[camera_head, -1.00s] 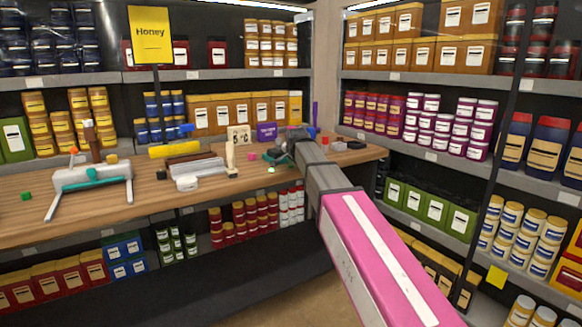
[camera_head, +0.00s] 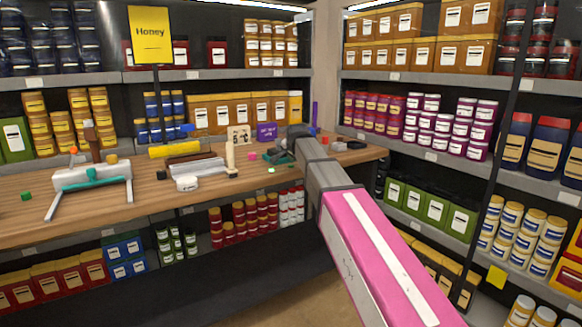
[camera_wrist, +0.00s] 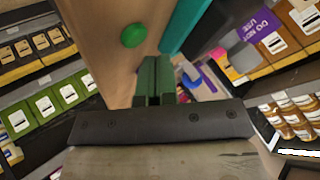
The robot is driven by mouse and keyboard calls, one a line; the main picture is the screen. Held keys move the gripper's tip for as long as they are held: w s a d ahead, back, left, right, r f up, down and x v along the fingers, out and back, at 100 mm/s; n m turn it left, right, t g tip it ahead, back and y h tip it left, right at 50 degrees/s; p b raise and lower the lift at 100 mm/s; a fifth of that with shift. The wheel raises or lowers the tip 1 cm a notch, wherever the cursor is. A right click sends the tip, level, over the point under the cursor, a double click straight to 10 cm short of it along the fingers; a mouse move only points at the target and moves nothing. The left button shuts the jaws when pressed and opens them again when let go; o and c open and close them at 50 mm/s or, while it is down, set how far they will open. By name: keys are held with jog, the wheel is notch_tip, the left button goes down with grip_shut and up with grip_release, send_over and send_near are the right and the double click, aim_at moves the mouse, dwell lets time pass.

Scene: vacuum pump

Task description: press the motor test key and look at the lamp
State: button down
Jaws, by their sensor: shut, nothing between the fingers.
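My gripper (camera_wrist: 154,80) shows in the wrist view with its two dark green fingers together and nothing between them. It points at the wooden bench. A round green dome (camera_wrist: 133,35) lies ahead and to the left of the fingertips, apart from them in the picture. A small green spot (camera_head: 271,170) near the bench's front edge in the head view may be the same dome. I cannot tell whether it is the lamp or a key, or whether it is lit. No part is readable as the motor test key. In the head view my arm hides part of the bench end.
The wooden bench (camera_head: 150,201) holds a grey and teal frame (camera_head: 92,178), a white round item (camera_head: 187,183) and a beige card (camera_head: 239,137). A purple sign (camera_head: 266,132) stands behind; it also shows in the wrist view (camera_wrist: 262,28). Stocked shelves close in behind and right.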

jog(key=shift+r, duration=2.5)
